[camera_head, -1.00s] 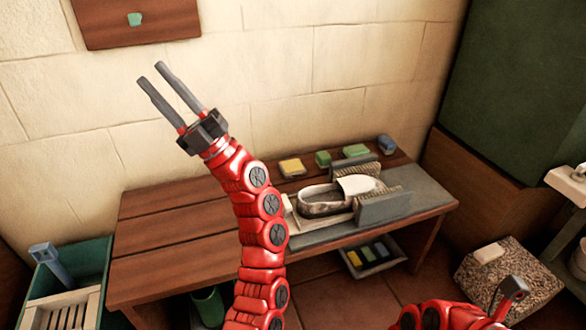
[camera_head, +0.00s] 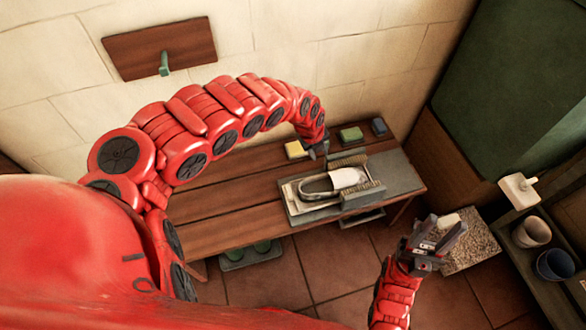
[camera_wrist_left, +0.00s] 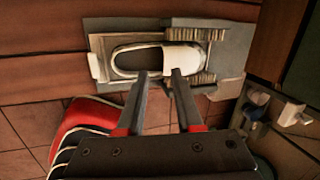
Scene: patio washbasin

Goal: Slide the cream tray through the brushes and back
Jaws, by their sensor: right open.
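The cream tray (camera_head: 291,196) lies on a grey board on the wooden bench and carries a slipper (camera_head: 348,178) with a white band. It also shows in the left wrist view (camera_wrist_left: 98,63). The white-band part lies between the back brush (camera_head: 348,160) and the front brush (camera_head: 362,196); the tray's left end is clear of them. My left gripper (camera_head: 317,152) hangs over the bench's back, close to the tray; in the left wrist view its fingers (camera_wrist_left: 161,73) are apart and empty, overlapping the slipper's near edge.
A yellow sponge (camera_head: 294,150), a green one (camera_head: 350,135) and a blue one (camera_head: 379,127) lie along the bench's back. A speckled block (camera_head: 480,245) and a shelf with two cups (camera_head: 530,232) stand at right. The bench's left part is bare.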

